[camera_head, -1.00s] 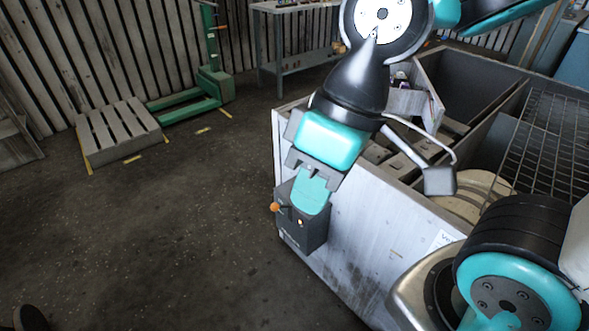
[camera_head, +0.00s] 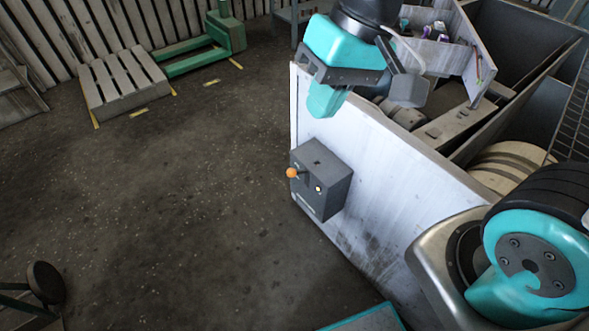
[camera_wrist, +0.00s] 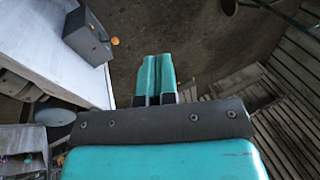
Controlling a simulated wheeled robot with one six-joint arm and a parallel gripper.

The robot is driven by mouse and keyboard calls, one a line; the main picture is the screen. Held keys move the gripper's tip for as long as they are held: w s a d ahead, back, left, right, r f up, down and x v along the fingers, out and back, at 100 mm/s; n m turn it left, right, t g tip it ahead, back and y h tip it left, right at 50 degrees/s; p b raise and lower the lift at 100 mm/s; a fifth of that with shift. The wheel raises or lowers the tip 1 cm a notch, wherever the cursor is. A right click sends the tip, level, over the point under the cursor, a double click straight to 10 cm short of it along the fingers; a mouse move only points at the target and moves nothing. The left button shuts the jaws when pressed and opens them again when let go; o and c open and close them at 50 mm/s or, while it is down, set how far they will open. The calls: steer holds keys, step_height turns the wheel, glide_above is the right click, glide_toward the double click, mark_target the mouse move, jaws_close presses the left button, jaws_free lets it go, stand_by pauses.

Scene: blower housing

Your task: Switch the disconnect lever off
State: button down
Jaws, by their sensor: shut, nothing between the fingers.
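The disconnect lever ends in an orange ball knob (camera_head: 292,173) on a short dark stem. It sticks out to the left from a dark grey box (camera_head: 322,178) on the outer side of the white housing wall. The box also carries a small pale round light. In the wrist view the knob (camera_wrist: 115,41) and the box (camera_wrist: 87,36) show at the upper left. My gripper (camera_head: 322,104) is above the box in the head view, apart from it, and holds nothing. In the wrist view its two teal fingers (camera_wrist: 156,72) lie together, well to the right of the knob.
The white housing wall (camera_head: 390,185) stands behind the box. An open tray with small items (camera_head: 445,30) sits on the housing. A wooden pallet (camera_head: 118,82) and a green pallet truck (camera_head: 195,55) are on the far floor. The floor left of the box is clear.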

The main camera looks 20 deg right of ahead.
steer(key=w+d+f+m+b, duration=0.2)
steer(key=w+f+m+b, duration=0.4)
steer(key=w+f, duration=0.5)
steer(key=m+b, duration=0.4)
steer(key=m, duration=0.7)
glide_above(292, 170)
steer(key=s+d, duration=0.1)
steer(key=d, duration=0.4)
step_height(292, 170, down, 16)
steer(key=shift+f+t+h, duration=0.2)
steer(key=shift+t+h, duration=0.2)
steer(key=shift+s+a, duration=0.1)
steer(key=b+x, duration=0.1)
steer(key=x, duration=1.3)
steer(key=shift+b, duration=0.3)
steer(key=shift+s+a+f, duration=0.1)
